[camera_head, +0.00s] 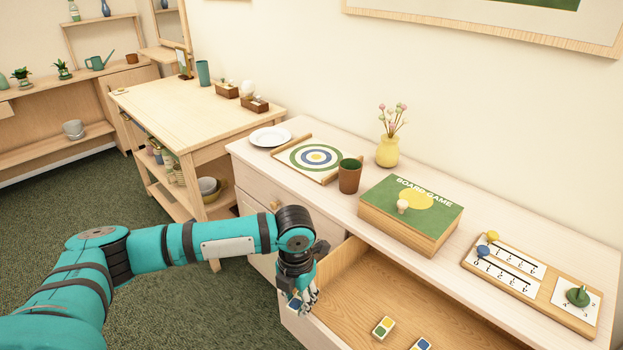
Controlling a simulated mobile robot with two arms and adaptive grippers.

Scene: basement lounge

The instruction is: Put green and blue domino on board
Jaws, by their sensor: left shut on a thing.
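My left gripper (306,298) is shut on a small domino (295,304) at the left front corner of the open drawer. The domino shows a blue patch; its other half is hard to make out. A domino with yellow and green halves (383,327) lies in the drawer. Another domino with a blue patch (421,344) lies beside it, cut off by the bottom edge. A square board with green, blue and yellow rings (299,165) lies on the dresser top. A wooden board with number strips (480,263) lies at the right. My right gripper is out of view.
A green board game box (422,224), a brown cup (349,176), a yellow vase with flowers (387,152) and a white plate (270,137) stand on the dresser. The open drawer (375,285) is mostly bare. A wooden table (190,105) stands behind at the left.

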